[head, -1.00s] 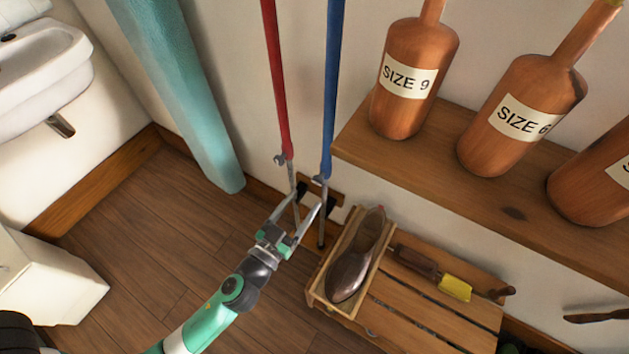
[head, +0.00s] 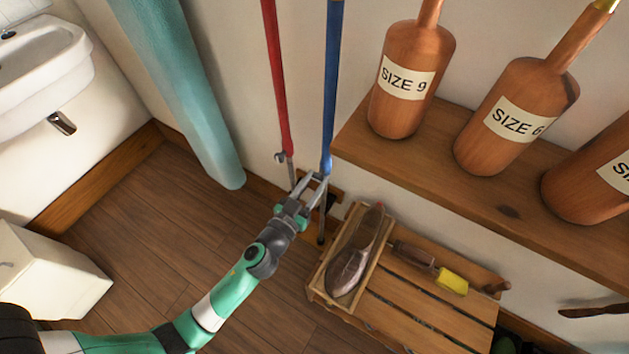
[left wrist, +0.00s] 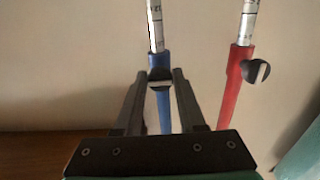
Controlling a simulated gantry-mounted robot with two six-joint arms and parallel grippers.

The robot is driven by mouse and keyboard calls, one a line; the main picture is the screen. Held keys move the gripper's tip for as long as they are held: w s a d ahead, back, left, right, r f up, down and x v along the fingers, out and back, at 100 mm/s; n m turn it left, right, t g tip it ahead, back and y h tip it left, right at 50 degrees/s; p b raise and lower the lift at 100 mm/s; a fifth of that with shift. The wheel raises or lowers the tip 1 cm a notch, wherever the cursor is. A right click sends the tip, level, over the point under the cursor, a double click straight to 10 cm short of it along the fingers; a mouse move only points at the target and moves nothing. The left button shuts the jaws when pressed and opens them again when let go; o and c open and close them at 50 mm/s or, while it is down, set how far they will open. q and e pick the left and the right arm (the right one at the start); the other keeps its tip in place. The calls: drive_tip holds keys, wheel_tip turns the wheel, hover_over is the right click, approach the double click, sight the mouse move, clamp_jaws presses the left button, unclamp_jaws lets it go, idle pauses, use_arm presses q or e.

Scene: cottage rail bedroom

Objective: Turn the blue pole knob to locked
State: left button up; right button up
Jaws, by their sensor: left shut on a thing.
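The blue pole (head: 332,90) leans against the wall in the head view. Its knob is mostly hidden there by my gripper's fingertips. In the left wrist view the blue pole knob (left wrist: 159,77) sits between the two fingers, at the blue sleeve's end, where the pale marked section (left wrist: 155,25) begins. My left gripper (head: 315,178) is shut on this knob. I cannot read a locked or unlocked mark. My right gripper is not in view.
A red pole (head: 278,80) with its own knob (head: 280,157) stands close left of the blue one. A wooden crate (head: 425,311) and a box holding a shoe (head: 355,255) lie right of the gripper. A shelf (head: 440,175) carries bottle-shaped wooden forms.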

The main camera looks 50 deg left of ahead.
use_arm(q)
drive_tip(key=shift+m, duration=0.4)
clamp_jaws()
drive_tip(key=m, duration=1.2)
drive_tip(key=shift+m, duration=0.3)
drive_tip(key=shift+r+m+p, duration=0.1)
drive_tip(key=shift+m+p, duration=0.25)
drive_tip(key=shift+m, duration=1.95)
drive_tip(key=o, duration=1)
unclamp_jaws()
